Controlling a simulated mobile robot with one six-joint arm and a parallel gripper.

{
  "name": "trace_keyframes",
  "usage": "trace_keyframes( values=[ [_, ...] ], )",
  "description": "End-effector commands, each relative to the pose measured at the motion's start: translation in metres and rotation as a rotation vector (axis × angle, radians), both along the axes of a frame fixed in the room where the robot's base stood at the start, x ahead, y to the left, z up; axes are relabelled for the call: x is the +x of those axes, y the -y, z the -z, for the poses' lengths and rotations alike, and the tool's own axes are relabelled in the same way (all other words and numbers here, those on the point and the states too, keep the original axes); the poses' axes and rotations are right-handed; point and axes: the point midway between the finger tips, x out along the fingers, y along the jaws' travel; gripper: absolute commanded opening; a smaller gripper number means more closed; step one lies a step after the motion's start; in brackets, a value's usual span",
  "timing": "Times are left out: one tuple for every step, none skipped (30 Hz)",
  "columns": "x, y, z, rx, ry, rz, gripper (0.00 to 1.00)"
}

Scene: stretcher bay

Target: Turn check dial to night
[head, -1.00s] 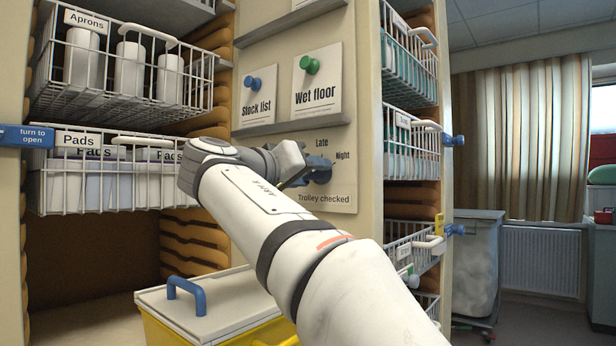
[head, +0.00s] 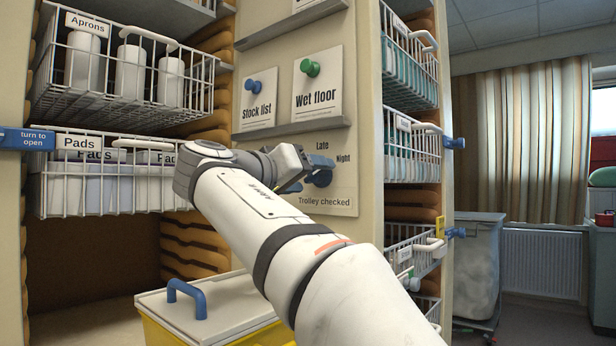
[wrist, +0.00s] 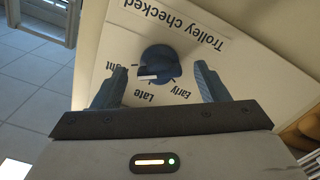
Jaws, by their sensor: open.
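The check dial (wrist: 160,62) is a round dark blue knob with a white mark, on a pale plate lettered "Trolley checked" (wrist: 182,27). In the wrist view the plate is upside down, with "Early", "Late" and a partly hidden "Night" around the knob. The white mark lies on the knob's lower left, on the Late and Night side; I cannot tell its exact setting. My gripper (wrist: 160,74) is open, its blue fingers on either side of the knob with gaps showing. In the head view my gripper (head: 307,173) is at the dial (head: 321,179) and partly hides it.
Above the dial are a ledge (head: 300,127) and the Stock list (head: 258,100) and Wet floor (head: 317,90) cards with pegs. Wire baskets (head: 412,150) stand to the right, and a pads basket (head: 100,190) to the left. A yellow-sided box (head: 165,335) with a pale lid is below.

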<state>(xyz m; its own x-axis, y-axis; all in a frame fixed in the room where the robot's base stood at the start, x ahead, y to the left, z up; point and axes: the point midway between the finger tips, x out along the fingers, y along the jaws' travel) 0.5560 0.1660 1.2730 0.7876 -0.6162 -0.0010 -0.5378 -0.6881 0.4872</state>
Motion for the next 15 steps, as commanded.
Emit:
trace_keyframes(
  values=[
    [-0.006, -0.006, -0.001, 0.0, 0.001, -0.005, 0.67],
    [-0.01, -0.009, -0.001, 0.0, 0.0, -0.006, 0.67],
    [-0.016, -0.013, -0.001, 0.0, 0.001, -0.005, 0.67],
    [-0.02, -0.017, -0.002, 0.0, 0.0, -0.007, 0.67],
    [-0.024, -0.02, -0.002, 0.0, 0.0, -0.007, 0.67],
    [-0.03, -0.025, -0.001, -0.001, -0.001, -0.007, 0.67],
    [-0.034, -0.028, -0.001, -0.001, 0.0, -0.006, 0.67],
    [-0.038, -0.03, -0.001, -0.001, 0.0, -0.005, 0.67],
    [-0.042, -0.034, -0.001, -0.001, 0.0, -0.006, 0.67],
    [-0.045, -0.036, -0.001, 0.0, -0.001, -0.005, 0.67],
    [-0.047, -0.038, -0.001, 0.0, 0.0, -0.004, 0.67],
    [-0.05, -0.041, 0.0, 0.001, -0.001, -0.004, 0.67],
    [-0.052, -0.042, 0.0, 0.0, 0.0, -0.004, 0.67],
    [-0.053, -0.043, 0.0, 0.0, 0.0, -0.003, 0.67],
    [-0.055, -0.043, 0.0, 0.0, 0.0, -0.002, 0.67]
  ],
)
